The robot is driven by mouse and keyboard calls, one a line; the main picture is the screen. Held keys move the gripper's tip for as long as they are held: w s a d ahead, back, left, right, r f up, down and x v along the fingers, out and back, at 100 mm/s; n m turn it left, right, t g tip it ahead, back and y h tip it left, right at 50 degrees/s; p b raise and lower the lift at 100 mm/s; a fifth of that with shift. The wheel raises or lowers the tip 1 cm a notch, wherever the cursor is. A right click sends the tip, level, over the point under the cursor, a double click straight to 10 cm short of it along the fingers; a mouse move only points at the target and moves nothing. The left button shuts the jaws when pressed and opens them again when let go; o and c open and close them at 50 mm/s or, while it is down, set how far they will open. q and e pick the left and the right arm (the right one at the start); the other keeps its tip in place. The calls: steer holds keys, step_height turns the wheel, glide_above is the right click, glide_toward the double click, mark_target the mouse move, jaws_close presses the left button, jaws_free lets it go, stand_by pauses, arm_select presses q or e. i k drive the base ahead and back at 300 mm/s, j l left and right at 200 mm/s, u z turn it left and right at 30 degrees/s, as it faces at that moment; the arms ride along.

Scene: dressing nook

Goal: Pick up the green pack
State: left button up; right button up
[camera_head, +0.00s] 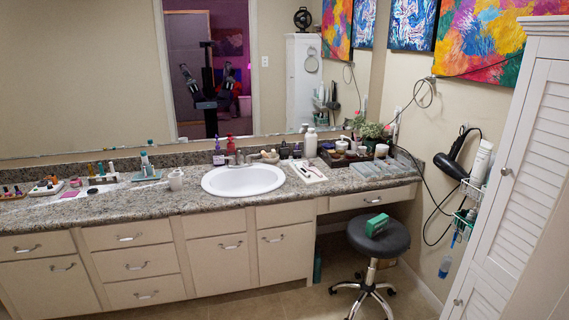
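The green pack (377,224) is a small box lying on the round black seat of the stool (366,242), at the right of the head view. Its top and front faces show, and nothing covers it. Neither of my grippers shows directly in the view. A small dark reflection of my body and arms appears in the mirror, too small to tell the state of the grippers.
The stool stands on wheels by the knee space of the granite counter (215,200). The counter holds a sink (243,180), bottles and trays. A white louvred cabinet (520,180) stands at the right, beside a hanging hair dryer (455,155). Floor before the stool is clear.

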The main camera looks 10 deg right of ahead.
mark_target(375, 226)
steer(key=i+l+z, duration=0.3)
steer(key=i, duration=0.25)
steer(key=i+j+z, duration=0.1)
steer(key=i+z, duration=0.2)
steer(key=i, duration=0.3)
steer(key=i+z, duration=0.35)
steer(key=i, duration=0.2)
steer(key=i+j+z, duration=0.3)
steer(key=i, duration=0.25)
steer(key=i+u, duration=0.3)
steer(key=u, duration=0.15)
steer(key=i+l+u, duration=0.2)
steer(key=u, duration=0.25)
steer(key=i+u, duration=0.1)
steer(key=u, duration=0.35)
